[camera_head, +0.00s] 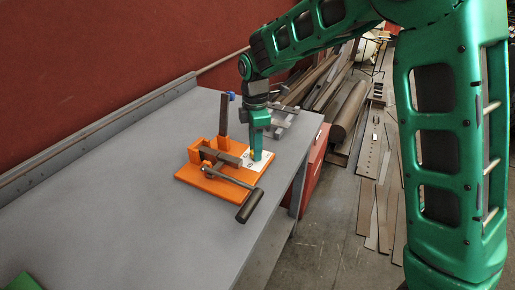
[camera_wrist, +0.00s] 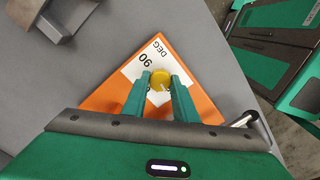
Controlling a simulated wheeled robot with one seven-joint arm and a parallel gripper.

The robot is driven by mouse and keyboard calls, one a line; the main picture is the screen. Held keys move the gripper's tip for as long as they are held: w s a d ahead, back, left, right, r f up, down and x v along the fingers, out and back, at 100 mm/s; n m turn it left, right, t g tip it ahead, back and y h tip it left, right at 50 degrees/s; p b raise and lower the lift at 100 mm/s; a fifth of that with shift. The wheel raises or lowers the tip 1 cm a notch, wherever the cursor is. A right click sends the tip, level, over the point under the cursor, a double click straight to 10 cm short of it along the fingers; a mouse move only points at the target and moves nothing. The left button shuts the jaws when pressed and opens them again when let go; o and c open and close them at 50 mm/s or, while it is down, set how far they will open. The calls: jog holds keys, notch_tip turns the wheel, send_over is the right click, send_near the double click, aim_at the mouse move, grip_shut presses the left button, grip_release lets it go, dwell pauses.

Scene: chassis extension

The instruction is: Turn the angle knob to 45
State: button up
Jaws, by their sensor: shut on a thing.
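The angle knob (camera_wrist: 160,80) is a small yellow round knob with a pale pointer mark. It sits on a white label plate (camera_wrist: 137,66) that reads "90" and "DEG". The plate is on the orange base (camera_head: 195,177) of a small bench machine on the grey table. My gripper (camera_wrist: 160,88) points down at the knob, and its two green fingertips are closed on the knob's sides. In the head view my gripper (camera_head: 257,153) stands over the right part of the base and mostly hides the knob. The rest of the dial's marks are hidden or too small to read.
On the base stand an orange vise with a dark bar, a lever with a black handle (camera_head: 250,207) and an upright arm with a blue knob (camera_head: 231,96). A grey metal part (camera_head: 284,111) lies behind. The table's left part is clear.

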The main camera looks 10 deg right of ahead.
jog(key=shift+s+d+f, duration=0.15)
jog(key=o, duration=0.9)
jog(key=shift+o, duration=0.9)
notch_tip(320, 180, up, 11)
